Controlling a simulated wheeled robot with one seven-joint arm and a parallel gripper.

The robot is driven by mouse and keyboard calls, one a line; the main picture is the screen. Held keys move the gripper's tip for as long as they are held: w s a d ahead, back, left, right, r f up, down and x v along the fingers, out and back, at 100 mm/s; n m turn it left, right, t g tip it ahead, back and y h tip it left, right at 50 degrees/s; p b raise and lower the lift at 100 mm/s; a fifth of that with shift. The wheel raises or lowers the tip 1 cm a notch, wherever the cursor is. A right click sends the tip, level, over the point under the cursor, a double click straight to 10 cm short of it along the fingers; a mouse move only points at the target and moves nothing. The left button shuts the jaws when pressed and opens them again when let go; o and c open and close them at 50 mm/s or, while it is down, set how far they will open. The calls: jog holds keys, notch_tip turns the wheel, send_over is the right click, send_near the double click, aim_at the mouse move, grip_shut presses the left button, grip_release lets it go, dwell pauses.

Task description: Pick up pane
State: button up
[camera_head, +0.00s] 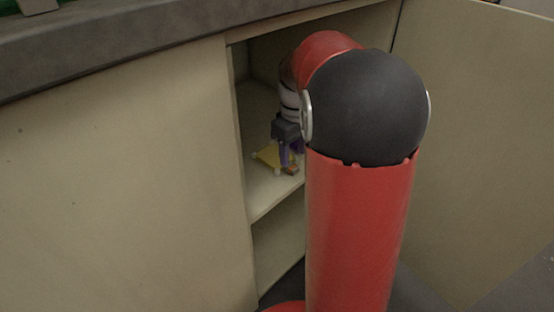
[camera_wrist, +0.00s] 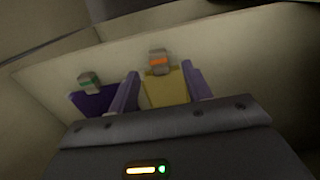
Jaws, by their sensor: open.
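A yellow pane (camera_wrist: 165,90) shows between the two purple fingers of my open gripper (camera_wrist: 160,72) in the wrist view. A small grey block with an orange band (camera_wrist: 158,62) sits at the pane's far edge. I cannot tell whether the fingers touch the pane. In the head view, the yellow pane (camera_head: 267,156) lies on the cabinet shelf, and my gripper (camera_head: 290,158) is right over or beside it, partly hidden by my arm. A purple pane (camera_wrist: 92,102) with a grey-green block (camera_wrist: 90,80) is left of the fingers in the wrist view.
The shelf (camera_head: 265,195) is inside an open cabinet, with another space below it. The closed front panel (camera_head: 120,190) bounds the opening on the left, the open door (camera_head: 480,130) on the right. A grey countertop (camera_head: 130,40) runs above. My arm hides much of the interior.

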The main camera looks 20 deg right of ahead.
aim_at(293, 166)
notch_tip(293, 166, down, 4)
jog(key=shift+w+f, duration=0.1)
jog(key=shift+f, duration=0.05)
jog(key=shift+c, duration=0.4)
grip_shut()
